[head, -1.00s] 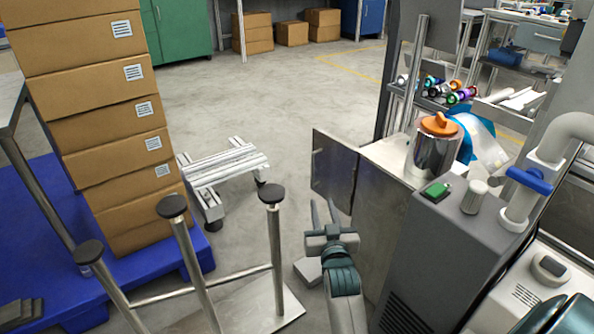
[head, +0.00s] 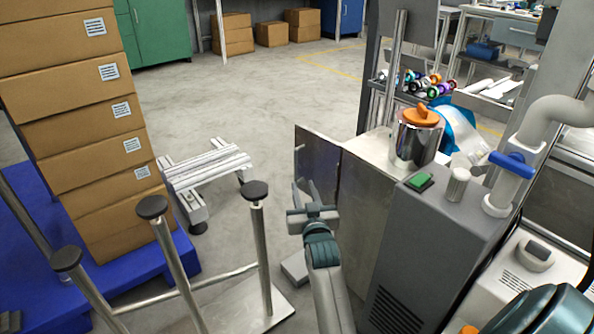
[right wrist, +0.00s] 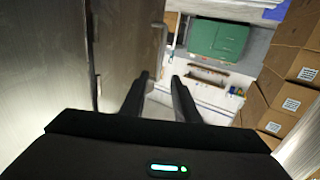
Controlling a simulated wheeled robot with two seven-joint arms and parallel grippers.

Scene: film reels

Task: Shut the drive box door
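The drive box door (head: 317,168) is a flat grey metal panel standing open, sticking out from the front of the drive box (head: 375,205). My left gripper is not in view.
A steel canister with an orange knob (head: 416,140) stands on the drive box. A metal frame with black-capped posts (head: 165,240) is left of my right arm. Stacked cartons (head: 85,120) stand on a blue pallet (head: 150,260). Open floor (head: 240,100) lies beyond the door.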

